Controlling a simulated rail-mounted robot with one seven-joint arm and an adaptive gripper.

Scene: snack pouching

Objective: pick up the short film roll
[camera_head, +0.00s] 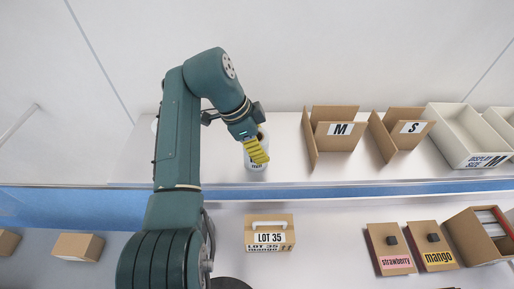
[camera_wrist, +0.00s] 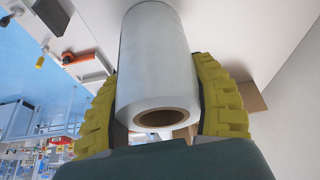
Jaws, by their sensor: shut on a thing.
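The film roll (camera_wrist: 153,60) is a whitish cylinder with a brown cardboard core. In the wrist view it sits between the two yellow ribbed fingers of my gripper (camera_wrist: 165,105), which are shut on its sides. I cannot tell whether the roll touches the shelf. Its far end is out of sight in the wrist view.
On the shelf to the right stand cardboard holders marked M (camera_head: 312,150) and S (camera_head: 378,140), and a white bin (camera_head: 450,125). Below are a LOT 35 box (camera_head: 269,222), a strawberry box (camera_head: 385,240) and a mango box (camera_head: 425,235).

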